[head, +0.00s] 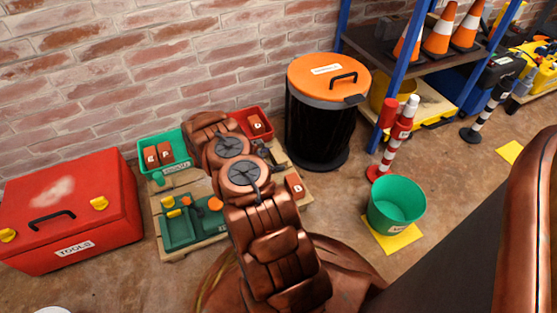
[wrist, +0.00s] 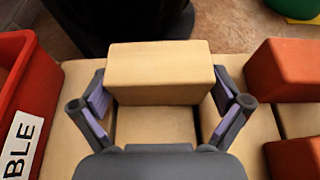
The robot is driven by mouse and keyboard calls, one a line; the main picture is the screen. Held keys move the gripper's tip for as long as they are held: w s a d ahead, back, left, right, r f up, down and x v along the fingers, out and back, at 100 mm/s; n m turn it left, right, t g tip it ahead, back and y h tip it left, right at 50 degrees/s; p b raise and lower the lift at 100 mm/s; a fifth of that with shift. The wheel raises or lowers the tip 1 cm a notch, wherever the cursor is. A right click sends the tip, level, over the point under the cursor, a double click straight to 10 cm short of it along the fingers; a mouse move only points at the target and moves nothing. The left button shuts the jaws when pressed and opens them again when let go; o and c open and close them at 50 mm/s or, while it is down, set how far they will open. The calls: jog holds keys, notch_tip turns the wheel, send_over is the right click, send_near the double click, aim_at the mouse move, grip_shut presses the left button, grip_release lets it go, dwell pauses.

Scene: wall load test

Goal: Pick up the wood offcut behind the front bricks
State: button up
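In the wrist view the wood offcut (wrist: 160,70) is a plain light-brown block lying crosswise at the upper middle. My gripper (wrist: 162,90) has its two fingers spread wide, one beside each end of the block. The fingertips are very close to its ends; I cannot tell whether they touch. Two orange-red bricks, a farther one (wrist: 288,68) and a nearer one (wrist: 295,157), lie to the right. In the head view my arm hides the offcut and my gripper; one brick (head: 295,187) shows right of the arm.
A red bin (wrist: 30,95) stands close left of my gripper over the wooden pallet (wrist: 70,135). A black drum with an orange lid (head: 320,115) stands just behind. A green tray (head: 182,238), a red toolbox (head: 70,205) and a green bucket (head: 397,205) are nearby.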

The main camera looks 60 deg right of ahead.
jog(key=c, duration=0.7)
jog(key=shift+c, duration=0.3)
